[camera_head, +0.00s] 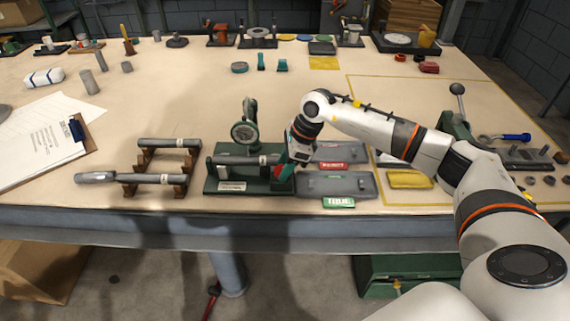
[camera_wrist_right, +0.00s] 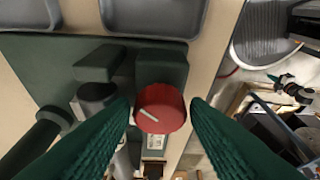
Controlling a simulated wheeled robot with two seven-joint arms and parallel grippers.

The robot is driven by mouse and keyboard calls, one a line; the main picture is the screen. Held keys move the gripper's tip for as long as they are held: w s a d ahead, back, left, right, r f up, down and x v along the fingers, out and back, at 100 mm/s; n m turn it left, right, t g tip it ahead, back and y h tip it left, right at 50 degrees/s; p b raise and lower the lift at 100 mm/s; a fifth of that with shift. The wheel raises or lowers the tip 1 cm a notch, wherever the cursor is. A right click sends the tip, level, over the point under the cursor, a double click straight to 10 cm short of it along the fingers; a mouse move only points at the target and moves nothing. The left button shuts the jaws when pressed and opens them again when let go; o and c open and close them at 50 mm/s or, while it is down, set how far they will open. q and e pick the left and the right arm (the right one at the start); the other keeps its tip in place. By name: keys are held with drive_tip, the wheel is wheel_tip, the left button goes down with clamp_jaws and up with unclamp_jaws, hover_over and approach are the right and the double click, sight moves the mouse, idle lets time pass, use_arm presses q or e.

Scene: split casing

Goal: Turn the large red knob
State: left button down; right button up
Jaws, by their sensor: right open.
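The large red knob (camera_wrist_right: 160,108) is round with a pale mark on its face. It sits at the end of a dark green fixture (camera_wrist_right: 95,60) and also shows small in the head view (camera_head: 281,174). The fixture (camera_head: 215,184) carries a grey shaft (camera_head: 235,160) and a dial gauge (camera_head: 244,132). My right gripper (camera_head: 297,150) reaches the fixture's right end. In the right wrist view its green ribbed fingers are open on either side of the knob; I cannot tell whether they touch it. My left gripper is not in view.
Two grey trays stand right of the fixture, with a red label (camera_head: 334,166) and a green label (camera_head: 339,202). Shafts lie on wooden V-stands (camera_head: 180,190) at left, beside a clipboard (camera_head: 50,150). The table's front edge is close. The middle of the table is clear.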

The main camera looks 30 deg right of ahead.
drive_tip(key=c, duration=0.7)
drive_tip(key=shift+m, duration=0.3)
drive_tip(key=m+t, duration=0.1)
drive_tip(key=m, duration=0.2)
drive_tip(key=shift+s+a+h+b, duration=0.1)
drive_tip(key=shift+s+h+b, duration=0.05)
drive_tip(key=shift+h+b, duration=0.25)
drive_tip(key=shift+a+m+t+h+b, duration=0.1)
drive_tip(key=shift+m+t+h+b, duration=0.25)
drive_tip(key=shift+m, duration=0.7)
drive_tip(key=shift+m+t+h+b, duration=0.25)
drive_tip(key=shift+m+h, duration=0.1)
drive_tip(key=shift+m, duration=0.7)
drive_tip(key=o, duration=0.7)
